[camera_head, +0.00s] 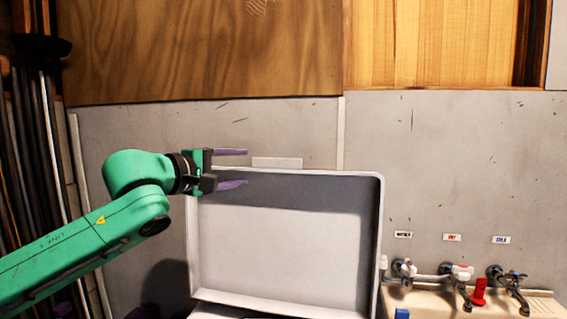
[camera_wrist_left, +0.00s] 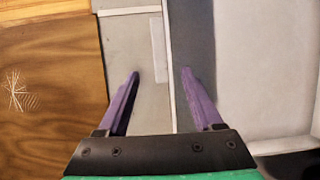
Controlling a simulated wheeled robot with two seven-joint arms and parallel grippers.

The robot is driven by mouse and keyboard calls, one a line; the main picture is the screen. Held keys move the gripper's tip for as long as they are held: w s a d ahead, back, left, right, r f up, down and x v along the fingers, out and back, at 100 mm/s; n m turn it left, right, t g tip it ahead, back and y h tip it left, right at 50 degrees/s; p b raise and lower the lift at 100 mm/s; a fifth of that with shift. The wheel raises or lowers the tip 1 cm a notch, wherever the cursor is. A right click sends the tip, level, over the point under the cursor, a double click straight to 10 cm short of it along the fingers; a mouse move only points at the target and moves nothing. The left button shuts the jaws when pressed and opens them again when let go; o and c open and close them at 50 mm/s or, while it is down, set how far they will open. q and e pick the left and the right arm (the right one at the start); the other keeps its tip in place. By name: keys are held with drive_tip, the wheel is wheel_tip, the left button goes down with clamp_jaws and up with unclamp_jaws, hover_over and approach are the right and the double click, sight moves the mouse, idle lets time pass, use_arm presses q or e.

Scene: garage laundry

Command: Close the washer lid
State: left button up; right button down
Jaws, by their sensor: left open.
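The washer lid (camera_head: 285,245) stands raised, its pale inner face with a raised rim turned toward me, in the middle of the head view. My left gripper (camera_head: 246,168) is open, with its purple fingers pointing right at the lid's upper left corner. The lower finger overlaps the lid's top edge in the picture; I cannot tell whether it touches. In the left wrist view the lid (camera_wrist_left: 262,70) fills the right side, and its edge runs between the open fingers (camera_wrist_left: 160,75). The washer body is mostly below the frame. My right gripper is not in view.
A sink (camera_head: 425,303) with taps (camera_head: 462,275) stands right of the lid, with a red object (camera_head: 479,291) on it. The grey wall (camera_head: 450,150) is behind. Dark upright rods (camera_head: 30,150) stand at the far left.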

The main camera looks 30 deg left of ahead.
sight(275, 163)
use_arm(q)
drive_tip(key=w+p, duration=0.3)
drive_tip(key=w, duration=0.1)
drive_tip(key=w+d+p, duration=0.1)
drive_tip(key=w+p, duration=0.7)
drive_tip(key=w, duration=0.1)
drive_tip(key=shift+d+f, duration=0.2)
drive_tip(key=shift+f, duration=0.2)
drive_tip(key=shift+w+f, duration=0.25)
drive_tip(key=shift+w, duration=0.1)
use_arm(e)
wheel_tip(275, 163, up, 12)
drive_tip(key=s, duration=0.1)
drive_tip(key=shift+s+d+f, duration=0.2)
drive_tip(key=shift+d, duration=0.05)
use_arm(q)
clamp_jaws()
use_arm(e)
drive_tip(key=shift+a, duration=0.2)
use_arm(q)
drive_tip(key=shift+r, duration=0.1)
